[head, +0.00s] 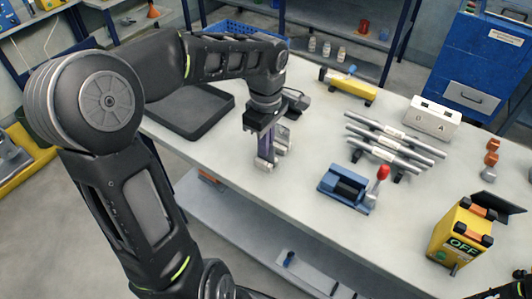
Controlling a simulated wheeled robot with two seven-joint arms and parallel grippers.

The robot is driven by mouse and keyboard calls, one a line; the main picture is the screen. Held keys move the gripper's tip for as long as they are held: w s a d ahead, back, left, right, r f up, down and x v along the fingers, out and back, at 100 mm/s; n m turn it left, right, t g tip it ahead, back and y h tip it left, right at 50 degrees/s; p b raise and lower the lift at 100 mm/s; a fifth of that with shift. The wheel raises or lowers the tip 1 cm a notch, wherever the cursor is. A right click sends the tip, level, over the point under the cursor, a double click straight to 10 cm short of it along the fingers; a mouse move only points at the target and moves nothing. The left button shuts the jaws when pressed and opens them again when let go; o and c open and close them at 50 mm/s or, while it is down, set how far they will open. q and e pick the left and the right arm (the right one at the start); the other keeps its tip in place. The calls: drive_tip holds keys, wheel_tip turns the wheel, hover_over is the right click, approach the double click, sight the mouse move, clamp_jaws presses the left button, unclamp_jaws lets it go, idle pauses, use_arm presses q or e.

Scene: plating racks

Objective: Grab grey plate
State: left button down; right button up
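My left arm comes in from the left and arches over the table. Its gripper (268,150) points down at the near-left part of the tabletop. Small silver-grey metal pieces (284,146) show right at its fingertips; I cannot tell whether they are fingers or a held part. A flat dark grey plate-like tray (196,113) lies on the table to the left of the gripper, partly hidden by my arm. I cannot make out for sure which thing is the grey plate. Only a dark piece, perhaps of my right arm, shows in the bottom right corner.
Silver rods on a rack (388,153), a blue fixture with a red-knobbed lever (345,188), a white box (432,118), a yellow tool (348,87) and a yellow box marked OFF (461,235) stand on the table (300,215). The near middle is clear.

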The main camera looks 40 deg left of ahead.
use_arm(q)
drive_tip(key=shift+r, duration=0.1)
wheel_tip(320, 180, up, 10)
drive_tip(key=shift+f, duration=0.1)
idle(0.4)
idle(0.4)
